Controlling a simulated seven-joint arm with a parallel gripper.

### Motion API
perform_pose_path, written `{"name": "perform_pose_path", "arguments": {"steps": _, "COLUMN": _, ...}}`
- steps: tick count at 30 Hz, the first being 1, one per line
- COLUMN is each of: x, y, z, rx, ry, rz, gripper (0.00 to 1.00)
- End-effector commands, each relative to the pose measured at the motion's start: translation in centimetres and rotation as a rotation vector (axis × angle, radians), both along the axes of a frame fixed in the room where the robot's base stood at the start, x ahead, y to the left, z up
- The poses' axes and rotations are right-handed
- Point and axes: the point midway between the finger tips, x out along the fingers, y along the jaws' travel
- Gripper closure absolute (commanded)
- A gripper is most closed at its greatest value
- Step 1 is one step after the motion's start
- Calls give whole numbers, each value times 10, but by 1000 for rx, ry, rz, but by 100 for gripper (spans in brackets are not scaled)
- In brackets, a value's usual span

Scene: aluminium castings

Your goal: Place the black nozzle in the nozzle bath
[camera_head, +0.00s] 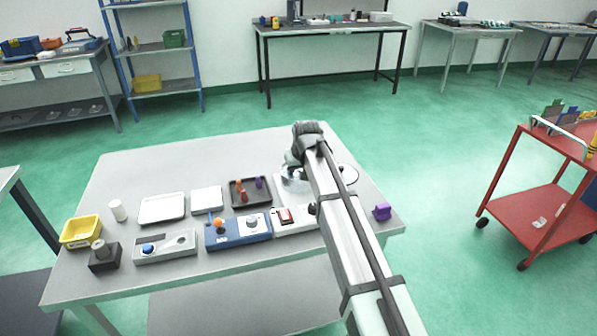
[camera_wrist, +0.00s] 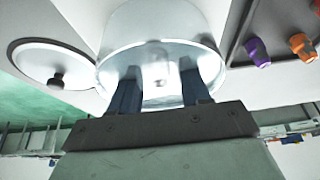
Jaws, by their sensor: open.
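My gripper (camera_wrist: 161,92) is open in the wrist view, with its two dark fingers apart and nothing seen between them. A round, shiny pale vessel (camera_wrist: 165,25), which looks like the nozzle bath, is directly beyond the fingertips. Whether they touch it I cannot tell. A round lid with a black knob (camera_wrist: 50,62) lies beside it on the left. In the head view my arm hides the fingers and most of the vessel; part of the lid (camera_head: 348,172) shows right of the arm. I cannot make out the black nozzle in either view.
A dark tray (camera_head: 236,206) holds orange and purple nozzles; a purple nozzle (camera_wrist: 257,52) shows in the wrist view. A blue device (camera_head: 226,240), a white box with a red switch (camera_head: 290,228) and a purple piece (camera_head: 381,211) stand near the front edge. The table's back left is clear.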

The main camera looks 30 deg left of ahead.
Motion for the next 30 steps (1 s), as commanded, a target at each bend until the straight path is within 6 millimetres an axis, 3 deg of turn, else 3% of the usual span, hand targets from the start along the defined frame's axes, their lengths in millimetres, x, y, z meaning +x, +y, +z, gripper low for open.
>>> {"name": "perform_pose_path", "arguments": {"steps": 8, "x": -3, "y": -3, "z": 13, "rx": 1, "ry": -1, "rz": 0, "gripper": 53}}
{"name": "perform_pose_path", "arguments": {"steps": 21, "x": -24, "y": -24, "z": 84, "rx": 1, "ry": -1, "rz": 0, "gripper": 53}}
{"name": "perform_pose_path", "arguments": {"steps": 30, "x": -32, "y": -32, "z": 110, "rx": 0, "ry": 0, "rz": 0, "gripper": 53}}
